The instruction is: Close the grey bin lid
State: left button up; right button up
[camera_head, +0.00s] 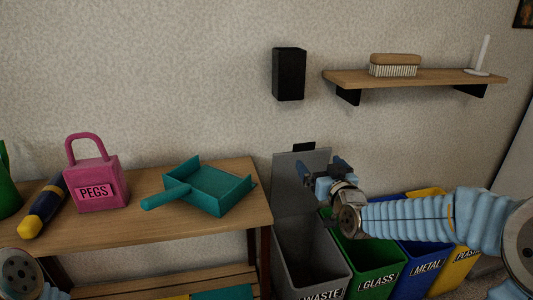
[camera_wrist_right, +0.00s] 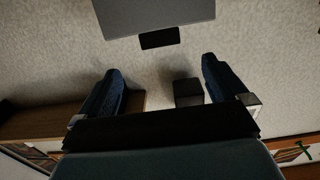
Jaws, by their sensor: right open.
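The grey bin (camera_head: 310,258), labelled WASTE, stands at the lower middle of the head view, open at the top. Its grey lid (camera_head: 289,192) stands upright at the back of the bin, with a black tab (camera_head: 304,147) on its top edge. My right gripper (camera_head: 318,174) is open and empty in front of the lid and hides part of it. In the right wrist view the lid (camera_wrist_right: 150,14) and its tab (camera_wrist_right: 160,38) lie beyond the open fingertips (camera_wrist_right: 161,68), apart from them. My left gripper is not in view; only part of my left arm shows.
Green GLASS (camera_head: 378,283), blue METAL (camera_head: 425,268) and yellow PLASTIC (camera_head: 466,256) bins stand to the right, partly behind my right arm. A wooden table (camera_head: 160,240) stands left, holding a teal dustpan (camera_head: 215,190) and pink PEGS container (camera_head: 95,185). A wall shelf (camera_head: 420,80) is above.

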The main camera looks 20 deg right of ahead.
aim_at(305, 144)
jog(key=w, duration=1.4)
jog(key=shift+d+r+p, duration=0.3)
jog(key=shift+d, duration=0.05)
jog(key=shift+c, duration=0.2)
